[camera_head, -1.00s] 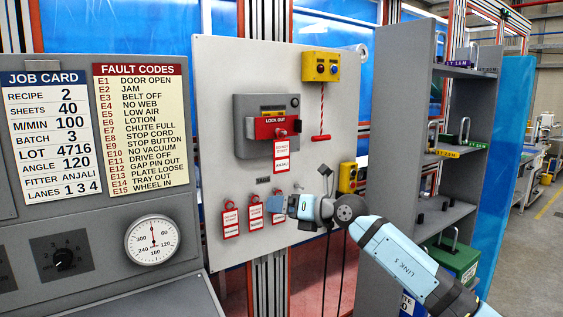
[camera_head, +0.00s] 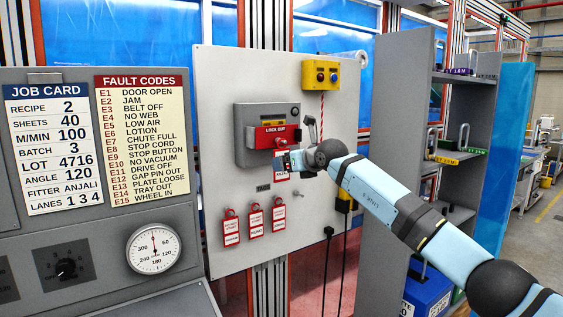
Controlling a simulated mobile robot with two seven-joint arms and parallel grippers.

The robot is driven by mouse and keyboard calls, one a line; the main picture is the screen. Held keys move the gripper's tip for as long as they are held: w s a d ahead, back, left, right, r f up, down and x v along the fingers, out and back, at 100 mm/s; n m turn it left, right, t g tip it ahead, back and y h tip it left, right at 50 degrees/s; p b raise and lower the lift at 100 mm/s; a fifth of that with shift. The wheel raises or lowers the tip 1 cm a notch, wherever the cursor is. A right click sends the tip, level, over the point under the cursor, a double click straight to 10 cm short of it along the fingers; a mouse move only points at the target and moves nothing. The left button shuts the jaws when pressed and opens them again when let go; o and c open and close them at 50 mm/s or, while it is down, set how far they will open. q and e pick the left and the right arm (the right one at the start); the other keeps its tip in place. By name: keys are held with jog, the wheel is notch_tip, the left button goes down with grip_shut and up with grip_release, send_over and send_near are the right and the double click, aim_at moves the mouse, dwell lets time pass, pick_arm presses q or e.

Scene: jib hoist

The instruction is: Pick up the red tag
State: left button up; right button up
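Three red-and-white tags hang in a row on the lower part of the grey board: a left one (camera_head: 231,230), a middle one (camera_head: 255,221) and a right one (camera_head: 278,215). Another red-and-white tag (camera_head: 281,177) hangs below the red LOCK OUT handle (camera_head: 270,137), largely hidden by my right gripper. My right gripper (camera_head: 281,161) is in front of this tag's upper part, just under the handle. Its fingers are small and partly hidden, so I cannot tell whether they are shut on the tag. My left gripper is out of view.
An empty peg (camera_head: 298,193) sits right of the TAGS label (camera_head: 263,188). A yellow button box (camera_head: 320,74) is above right. A grey shelf unit (camera_head: 395,130) stands at the right, with a blue box (camera_head: 428,290) low down. The panel with a gauge (camera_head: 153,249) is at the left.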

jog(key=p+x, duration=0.2)
jog(key=x, duration=0.3)
jog(key=shift+a+f, duration=0.15)
jog(key=c, duration=1)
